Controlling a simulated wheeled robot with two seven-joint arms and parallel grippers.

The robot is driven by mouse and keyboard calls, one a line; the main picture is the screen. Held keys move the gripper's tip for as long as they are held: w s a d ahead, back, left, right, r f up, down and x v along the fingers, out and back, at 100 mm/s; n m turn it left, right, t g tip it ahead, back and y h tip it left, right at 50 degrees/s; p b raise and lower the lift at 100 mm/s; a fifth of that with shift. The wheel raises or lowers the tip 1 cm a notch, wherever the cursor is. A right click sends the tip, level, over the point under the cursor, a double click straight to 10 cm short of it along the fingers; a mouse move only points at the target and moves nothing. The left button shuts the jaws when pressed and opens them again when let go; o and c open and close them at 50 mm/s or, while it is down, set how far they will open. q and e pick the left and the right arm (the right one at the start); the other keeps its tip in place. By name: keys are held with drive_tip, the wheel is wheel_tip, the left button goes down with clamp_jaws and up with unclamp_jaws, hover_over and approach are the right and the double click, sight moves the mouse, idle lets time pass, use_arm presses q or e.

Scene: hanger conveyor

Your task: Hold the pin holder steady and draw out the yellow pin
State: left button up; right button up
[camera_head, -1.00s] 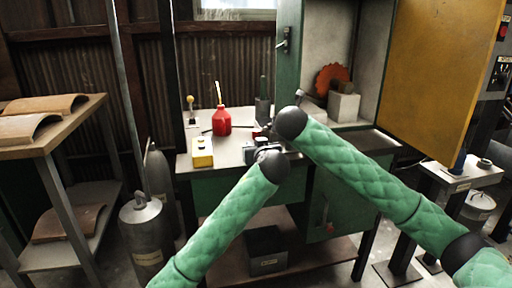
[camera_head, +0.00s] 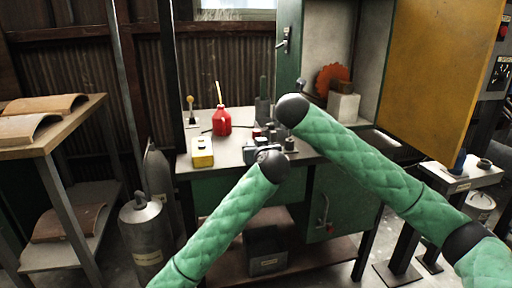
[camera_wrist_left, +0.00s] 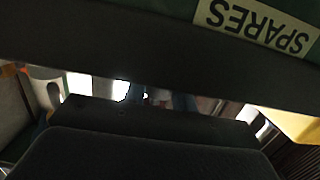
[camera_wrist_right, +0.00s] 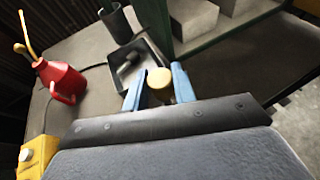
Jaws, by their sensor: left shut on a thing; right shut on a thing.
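In the right wrist view a pale yellow round knob (camera_wrist_right: 159,80), apparently the yellow pin's head, sits between the blue fingers of my right gripper (camera_wrist_right: 158,88), which is shut on it. The pin's shaft is hidden. In the head view my right gripper is hidden around the black wrist end of my right arm. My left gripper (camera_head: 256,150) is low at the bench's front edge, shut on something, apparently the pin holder. In the left wrist view its blue fingers (camera_wrist_left: 154,100) show only partly, and the holder cannot be made out clearly.
A red oil can (camera_head: 221,122) and a yellow box (camera_head: 202,152) stand left on the bench. A dark tray (camera_wrist_right: 139,68) lies beyond the right gripper. A green surface with a SPARES label (camera_wrist_left: 256,24) is close to my left wrist. An open cabinet (camera_head: 327,52) stands behind.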

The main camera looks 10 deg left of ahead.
drive_tip(key=shift+r, duration=1.1)
use_arm(q)
drive_tip(key=o, duration=1.1)
